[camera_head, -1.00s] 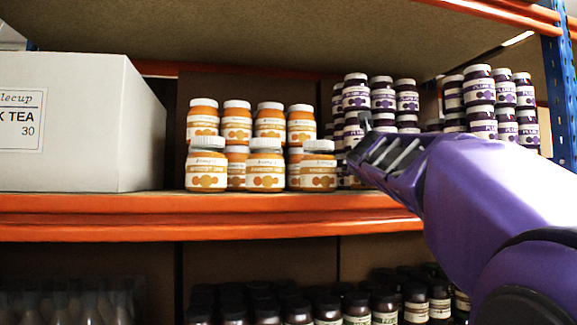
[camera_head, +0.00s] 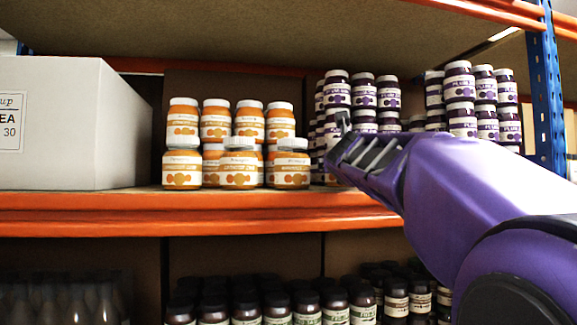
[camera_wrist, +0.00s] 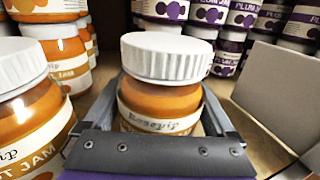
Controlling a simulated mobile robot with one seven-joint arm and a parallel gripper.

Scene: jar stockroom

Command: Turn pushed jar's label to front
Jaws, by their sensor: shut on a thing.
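In the wrist view, an orange rosehip jar (camera_wrist: 160,98) with a white ribbed lid stands between my gripper's fingers, which are shut around its sides. The top of its cream label, with upright name text, faces the wrist camera; the lower label is hidden by my gripper. A similar jar (camera_wrist: 30,105) stands close on the left, its label turned at an angle. In the head view, my gripper (camera_head: 345,155) is just right of the front-right orange jar (camera_head: 290,168). I cannot tell whether this is the held jar or whether that one is hidden.
Stacked orange jars (camera_head: 215,120) stand behind the front row. Stacked plum jars (camera_head: 388,95) stand behind and right of my gripper. A white carton (camera_head: 75,120) is at left. The orange shelf edge (camera_head: 180,212) runs below. A grey panel (camera_wrist: 285,85) stands close right of the held jar.

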